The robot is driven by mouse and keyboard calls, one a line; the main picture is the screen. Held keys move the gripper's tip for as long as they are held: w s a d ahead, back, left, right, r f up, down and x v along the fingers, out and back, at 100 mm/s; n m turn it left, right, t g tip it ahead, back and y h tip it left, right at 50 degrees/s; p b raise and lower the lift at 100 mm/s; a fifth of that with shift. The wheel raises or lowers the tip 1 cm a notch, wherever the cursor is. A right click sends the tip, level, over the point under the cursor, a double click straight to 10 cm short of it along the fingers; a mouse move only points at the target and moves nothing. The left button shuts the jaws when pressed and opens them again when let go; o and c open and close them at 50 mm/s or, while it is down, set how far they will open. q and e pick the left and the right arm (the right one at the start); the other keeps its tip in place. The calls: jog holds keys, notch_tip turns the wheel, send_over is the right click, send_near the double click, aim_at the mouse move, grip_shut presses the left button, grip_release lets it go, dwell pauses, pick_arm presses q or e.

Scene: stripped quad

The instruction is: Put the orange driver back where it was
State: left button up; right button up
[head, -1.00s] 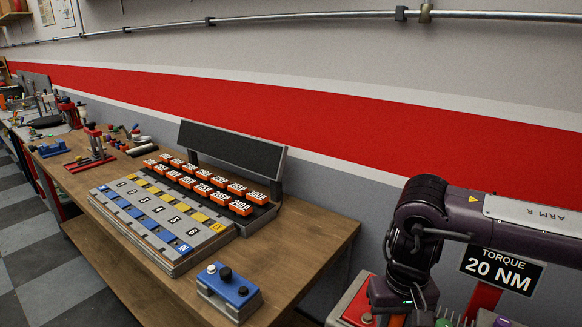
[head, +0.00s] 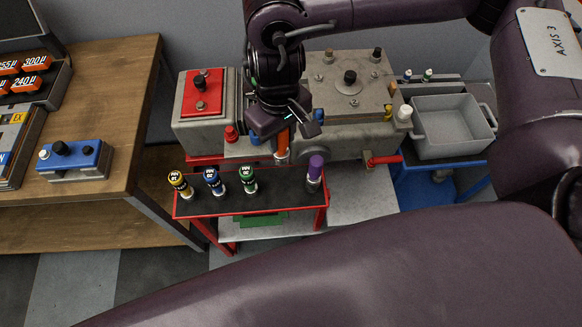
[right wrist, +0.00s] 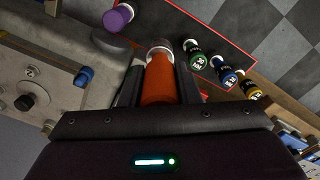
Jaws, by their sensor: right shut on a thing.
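My right gripper (head: 284,128) is shut on the orange driver (head: 282,143) and holds it upright, handle up. In the right wrist view the orange handle (right wrist: 160,82) lies between the two dark fingers. The driver's pale lower end shows near the back edge of a black rack with a red rim (head: 219,213), at the gap between the green driver (head: 247,179) and the purple driver (head: 314,172). A blue driver (head: 214,181) and a yellow driver (head: 180,185) stand farther left in the rack. I cannot tell whether the orange driver touches the rack. My left gripper is not in view.
Behind the rack stands a grey machine block (head: 345,95) with knobs and a red-topped box (head: 202,92). A grey bin (head: 452,137) is at the right. A wooden bench (head: 110,110) with a blue control box (head: 76,160) is at the left.

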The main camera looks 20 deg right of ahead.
aim_at(281, 150)
jog(key=shift+w+f+b, duration=0.1)
jog(key=shift+f+b, duration=1.3)
jog(key=shift+f, duration=7.1)
jog(key=shift+f, duration=0.15)
jog(key=o, duration=1.1)
notch_tip(281, 150, up, 12)
jog(key=shift+r+p, duration=0.2)
jog(key=shift+p, duration=0.85)
